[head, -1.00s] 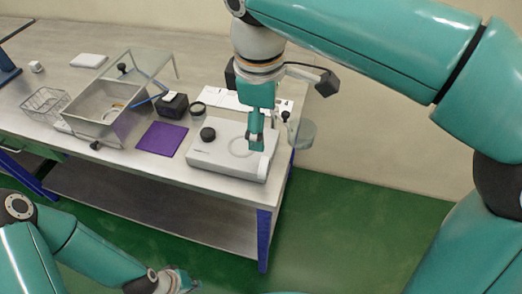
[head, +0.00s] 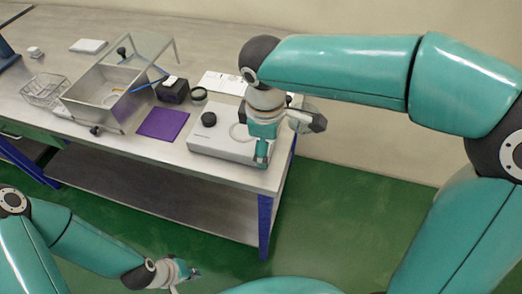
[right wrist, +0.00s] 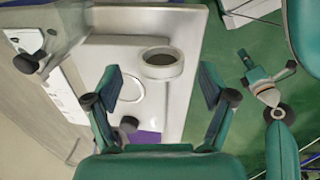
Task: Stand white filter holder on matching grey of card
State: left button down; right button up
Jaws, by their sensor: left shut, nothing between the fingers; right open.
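The white filter holder (right wrist: 162,63), a short white ring with a dark opening, stands at the edge of the white device (right wrist: 130,75). My right gripper (right wrist: 162,86) is open, one finger on each side of the holder's position, apart from it. In the head view my right gripper (head: 262,160) is over the device's front right corner and hides most of the holder. The white card (head: 222,82) lies behind the device; its grey patches are too small to tell apart. My left gripper (head: 190,273) is shut and empty, low over the floor.
A black-rimmed round holder (head: 198,95) and a black box (head: 172,90) stand left of the card. A purple mat (head: 163,124) lies left of the device, which carries a black knob (head: 208,118). A steel basin (head: 105,100) is further left. The table ends just right of the device.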

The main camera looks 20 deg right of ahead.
jog(key=f, duration=0.3)
jog(key=shift+w+d+f, duration=0.15)
jog(key=shift+d+f, duration=0.05)
jog(key=shift+f, duration=0.05)
jog(key=c, duration=1.1)
jog(key=shift+r, duration=0.1)
jog(key=shift+c, duration=0.2)
